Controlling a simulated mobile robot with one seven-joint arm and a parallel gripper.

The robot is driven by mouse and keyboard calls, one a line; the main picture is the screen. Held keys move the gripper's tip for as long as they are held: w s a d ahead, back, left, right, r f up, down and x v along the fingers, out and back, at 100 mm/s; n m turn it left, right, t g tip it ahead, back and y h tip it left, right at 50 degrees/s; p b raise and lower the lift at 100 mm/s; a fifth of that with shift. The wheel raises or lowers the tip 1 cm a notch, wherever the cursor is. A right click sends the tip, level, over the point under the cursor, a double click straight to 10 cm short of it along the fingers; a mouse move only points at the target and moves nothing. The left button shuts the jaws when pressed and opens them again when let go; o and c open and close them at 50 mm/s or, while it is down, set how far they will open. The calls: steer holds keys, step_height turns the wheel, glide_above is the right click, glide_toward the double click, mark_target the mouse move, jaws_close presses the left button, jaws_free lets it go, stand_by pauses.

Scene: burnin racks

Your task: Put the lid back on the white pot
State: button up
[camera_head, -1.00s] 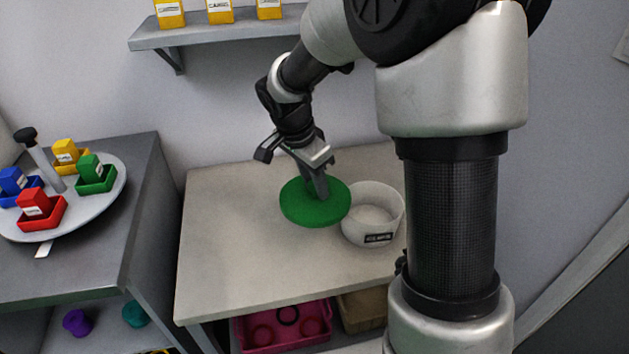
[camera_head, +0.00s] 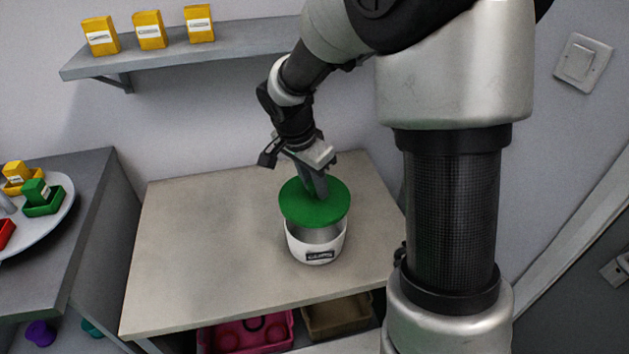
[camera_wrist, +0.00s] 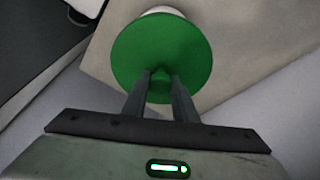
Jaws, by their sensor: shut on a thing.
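The green round lid (camera_head: 314,207) is held by my gripper (camera_head: 318,192), which is shut on its top. In the head view the lid overlaps the back part of the white pot (camera_head: 317,251), and the pot's open front interior shows below the lid's edge. The lid appears above the pot rim, not seated on it. The pot stands upright on the table with a dark label on its front. In the wrist view the lid (camera_wrist: 161,50) fills the area past my fingers (camera_wrist: 161,84), and only a sliver of the white pot (camera_wrist: 161,10) shows beyond it.
The beige table top (camera_head: 200,240) is clear to the left of the pot. A side table with a round tray (camera_head: 55,215) of coloured bins stands at the left. A wall shelf (camera_head: 190,48) with yellow boxes is behind. Pink (camera_head: 245,335) and brown bins sit under the table.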

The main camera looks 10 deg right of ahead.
mark_target(313, 197)
steer(key=shift+d, duration=0.2)
steer(key=shift+f+b, duration=1.4)
steer(key=shift+f, duration=0.95)
steer(key=shift+f+b, duration=0.8)
steer(key=shift+b, duration=0.1)
steer(key=shift+b, duration=0.55)
steer(key=shift+f+b, duration=0.2)
steer(key=shift+b, duration=0.45)
stand_by(0.3)
steer(key=o, duration=1.6)
